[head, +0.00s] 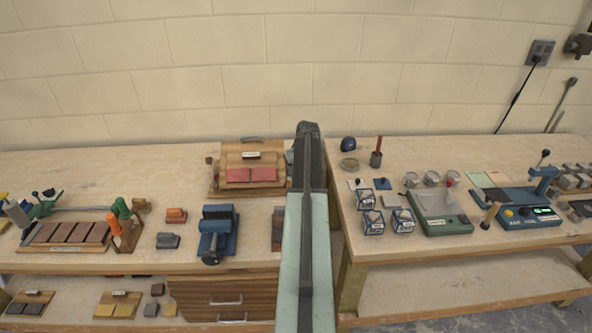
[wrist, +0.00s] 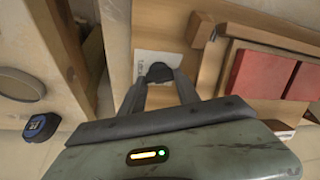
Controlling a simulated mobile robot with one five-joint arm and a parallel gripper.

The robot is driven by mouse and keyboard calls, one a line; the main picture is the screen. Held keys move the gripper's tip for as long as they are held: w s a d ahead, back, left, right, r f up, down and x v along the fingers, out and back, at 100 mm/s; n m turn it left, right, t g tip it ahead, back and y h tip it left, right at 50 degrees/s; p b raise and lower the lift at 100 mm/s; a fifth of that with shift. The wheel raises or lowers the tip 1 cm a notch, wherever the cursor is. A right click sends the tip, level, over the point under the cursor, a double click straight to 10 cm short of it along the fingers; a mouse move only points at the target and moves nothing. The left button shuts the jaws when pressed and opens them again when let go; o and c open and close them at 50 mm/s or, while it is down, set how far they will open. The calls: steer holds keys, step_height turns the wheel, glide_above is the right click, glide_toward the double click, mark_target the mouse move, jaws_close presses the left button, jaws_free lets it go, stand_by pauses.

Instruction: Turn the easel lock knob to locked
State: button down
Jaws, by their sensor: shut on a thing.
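The wooden easel (head: 230,162) stands at the back of the left bench with two red tiles on it. Its right side is hidden behind my arm in the head view. In the wrist view, the easel's wooden frame (wrist: 262,18) fills the upper right. A dark round lock knob (wrist: 158,71) sits between my fingertips, in front of a white label (wrist: 148,62) whose text I cannot read. My gripper (wrist: 160,82) is shut on the knob. The knob's turn angle cannot be made out.
A blue tape measure (head: 348,143) and a round tin (head: 349,163) lie right of my arm on the right bench. A gap separates the benches. A blue vise (head: 218,230) stands in front of the easel. The block wall is close behind.

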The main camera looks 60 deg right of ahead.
steer(key=shift+w+a+m+g+h, duration=0.1)
steer(key=shift+m+g+h, duration=0.25)
steer(key=shift+m, duration=0.8)
steer(key=shift+m+g+h, duration=0.25)
steer(key=shift+m+g, duration=0.1)
steer(key=shift+m, duration=0.8)
steer(key=c, duration=0.9)
jaws_free()
steer(key=shift+w, duration=0.1)
